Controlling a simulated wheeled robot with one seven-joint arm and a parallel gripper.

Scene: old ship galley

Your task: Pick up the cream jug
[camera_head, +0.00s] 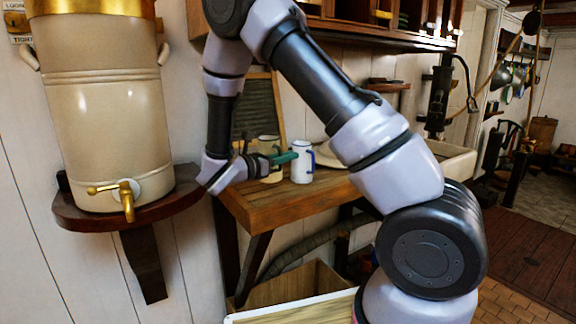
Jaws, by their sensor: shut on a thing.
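The cream jug (271,177), with a dark rim, stands out at the far end of my gripper (280,160), over the wooden counter (290,200). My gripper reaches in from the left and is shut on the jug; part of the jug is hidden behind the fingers. A green piece crosses in front of the jug, and I cannot tell if it is a finger or a handle. Whether the jug touches the counter is not clear. A white jug (301,163) with a blue rim and handle stands just right of the cream jug.
A large cream water urn (100,110) with a brass tap (126,198) stands on a bracket shelf left of my gripper. A dark slate board (254,105) leans behind the jugs. A pale sink (455,163) is to the right. A wall rack (385,35) hangs above.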

